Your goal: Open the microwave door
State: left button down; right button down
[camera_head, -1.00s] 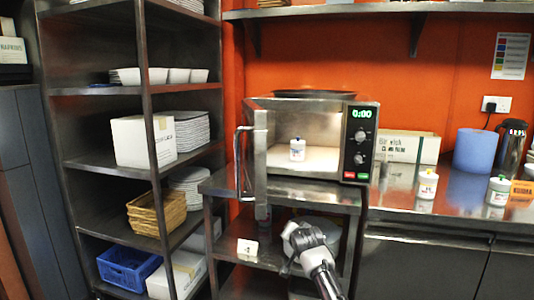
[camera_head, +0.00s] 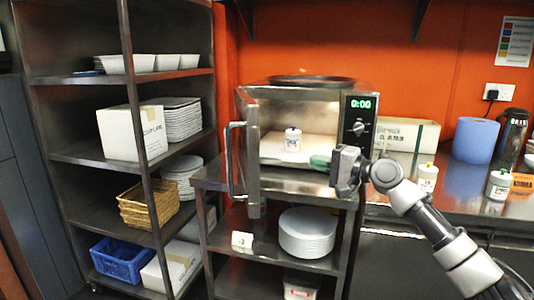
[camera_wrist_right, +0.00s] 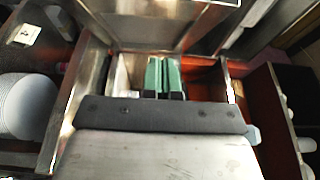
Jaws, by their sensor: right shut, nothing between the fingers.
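The steel microwave (camera_head: 357,148) stands on a steel rack, its display reading 0:00. Its door (camera_head: 252,150) stands swung out on the left, seen nearly edge-on, with a vertical bar handle (camera_head: 231,165). A small white jar (camera_head: 292,140) with a dark lid shows in the lit cavity. My left gripper is out of view.
White plates (camera_head: 307,232) and a small card (camera_head: 242,240) sit on the rack shelf below. A tall shelf unit (camera_head: 136,120) stands close on the left. The counter on the right holds a carton (camera_head: 405,134), small jars (camera_head: 427,178) and a blue roll (camera_head: 475,140).

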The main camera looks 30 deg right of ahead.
jog(key=s+a+p+x, duration=0.1)
jog(key=p+x, duration=0.3)
jog(key=x, duration=0.8)
jog(key=shift+w+a, duration=0.2)
jog(key=shift+a, duration=0.65)
